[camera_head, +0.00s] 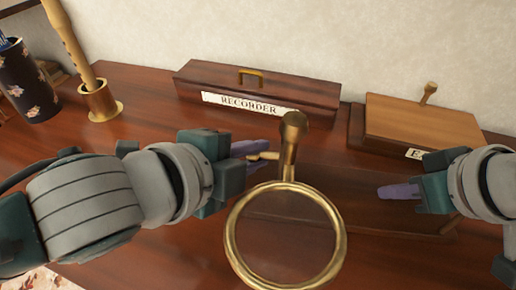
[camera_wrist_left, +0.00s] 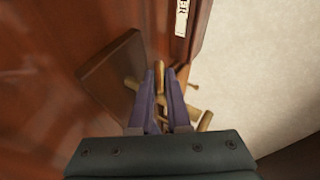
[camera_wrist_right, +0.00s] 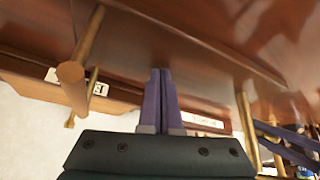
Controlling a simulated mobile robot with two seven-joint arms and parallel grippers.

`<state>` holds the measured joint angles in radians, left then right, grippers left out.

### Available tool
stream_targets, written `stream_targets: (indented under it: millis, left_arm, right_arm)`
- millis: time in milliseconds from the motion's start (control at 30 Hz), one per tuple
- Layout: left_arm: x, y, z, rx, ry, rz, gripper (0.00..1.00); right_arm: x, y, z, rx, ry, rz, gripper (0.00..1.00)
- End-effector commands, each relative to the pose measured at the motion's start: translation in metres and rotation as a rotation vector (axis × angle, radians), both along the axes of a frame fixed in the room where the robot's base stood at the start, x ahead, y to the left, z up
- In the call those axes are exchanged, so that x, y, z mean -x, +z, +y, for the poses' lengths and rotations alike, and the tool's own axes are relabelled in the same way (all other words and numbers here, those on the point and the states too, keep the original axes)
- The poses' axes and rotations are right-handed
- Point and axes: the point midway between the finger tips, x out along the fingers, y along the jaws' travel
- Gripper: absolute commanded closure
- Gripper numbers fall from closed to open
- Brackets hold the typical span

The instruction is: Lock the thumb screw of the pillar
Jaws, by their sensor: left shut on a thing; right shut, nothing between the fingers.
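The brass pillar (camera_head: 290,150) rises from a dark wooden base in the middle of the head view, with a large brass ring (camera_head: 231,230) in front of it. A small brass thumb screw (camera_head: 263,156) sticks out from the pillar's left side. My left gripper (camera_head: 257,150) is shut on the thumb screw; in the left wrist view the screw's tip (camera_wrist_left: 159,72) shows between the purple fingers. My right gripper (camera_head: 382,192) is shut and empty, to the right of the pillar and apart from it. Its closed fingers (camera_wrist_right: 160,75) also show in the right wrist view.
A long box labelled RECORDER (camera_head: 290,88) lies behind the pillar. A wooden box with a brass peg (camera_head: 430,122) stands at the back right. A brass holder (camera_head: 100,102) with a wooden recorder and a dark flowered vase (camera_head: 28,85) stand at the left.

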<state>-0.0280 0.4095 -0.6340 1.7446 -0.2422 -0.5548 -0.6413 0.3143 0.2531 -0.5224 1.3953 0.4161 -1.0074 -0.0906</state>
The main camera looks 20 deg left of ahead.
Motion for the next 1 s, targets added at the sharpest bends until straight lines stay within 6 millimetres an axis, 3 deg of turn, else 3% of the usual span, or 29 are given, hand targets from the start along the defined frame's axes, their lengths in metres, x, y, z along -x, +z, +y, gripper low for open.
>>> stream_targets:
  millis: [500, 1000]
  left_arm:
    - [-0.0044, 0.0025, 0.0018, -0.041, 0.012, -0.311, 1.00]
    - [0.0005, -0.0005, 0.0001, -0.057, -0.001, -0.363, 1.00]
  right_arm:
    - [0.0039, -0.0053, -0.0032, 0.011, -0.001, 0.016, 1.00]
    - [0.0039, -0.0052, -0.0033, 0.010, -0.002, 0.015, 1.00]
